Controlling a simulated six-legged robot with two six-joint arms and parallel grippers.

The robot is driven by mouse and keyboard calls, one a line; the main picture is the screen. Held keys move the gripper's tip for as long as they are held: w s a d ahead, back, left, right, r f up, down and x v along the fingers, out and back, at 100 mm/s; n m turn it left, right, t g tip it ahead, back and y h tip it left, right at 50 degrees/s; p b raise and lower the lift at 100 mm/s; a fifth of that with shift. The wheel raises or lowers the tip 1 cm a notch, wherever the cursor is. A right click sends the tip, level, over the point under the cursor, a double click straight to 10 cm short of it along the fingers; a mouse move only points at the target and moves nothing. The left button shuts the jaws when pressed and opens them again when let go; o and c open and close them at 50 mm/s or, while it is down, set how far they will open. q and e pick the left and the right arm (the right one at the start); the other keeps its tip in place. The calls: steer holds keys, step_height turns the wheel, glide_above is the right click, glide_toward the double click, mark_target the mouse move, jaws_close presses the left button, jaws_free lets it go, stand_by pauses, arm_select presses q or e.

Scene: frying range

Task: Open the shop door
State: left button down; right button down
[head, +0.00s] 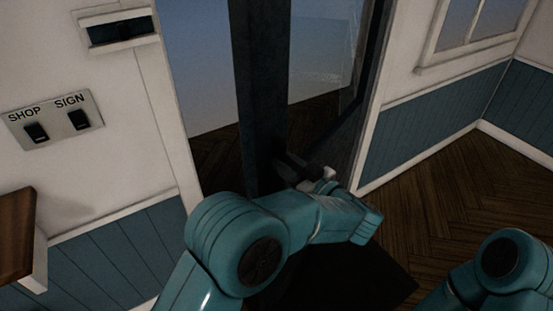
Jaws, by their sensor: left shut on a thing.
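The shop door (260,85) shows in the head view as a tall dark frame with glass. It stands at an angle beside the white doorway trim, and I cannot tell exactly how far it is open. My left gripper (302,173) is at the dark door handle (288,162), shut on it. The gripper and wrist hide part of the handle and the lower door. My right gripper is out of view; only part of my right arm shows at the lower right.
A switch plate marked SHOP and SIGN (52,121) is on the left wall, below a slot (120,28). A brown wooden ledge (15,232) juts out at lower left. A window (475,25) is at upper right. Bare wooden floor (440,200) lies at right.

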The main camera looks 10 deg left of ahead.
arm_select(q)
steer(key=shift+w+d+r, duration=0.15)
steer(key=shift+d+r, duration=0.1)
steer(key=shift+d, duration=0.1)
steer(key=c, duration=1)
jaws_free()
steer(key=shift+c, duration=0.2)
steer(key=shift+a+f, duration=0.15)
steer(key=shift+f, duration=0.05)
glide_toward(276, 73)
steer(key=p+x, duration=0.1)
steer(key=x, duration=0.4)
steer(key=shift+w+a, duration=0.15)
steer(key=shift+a, duration=0.05)
steer(key=shift+c, duration=0.3)
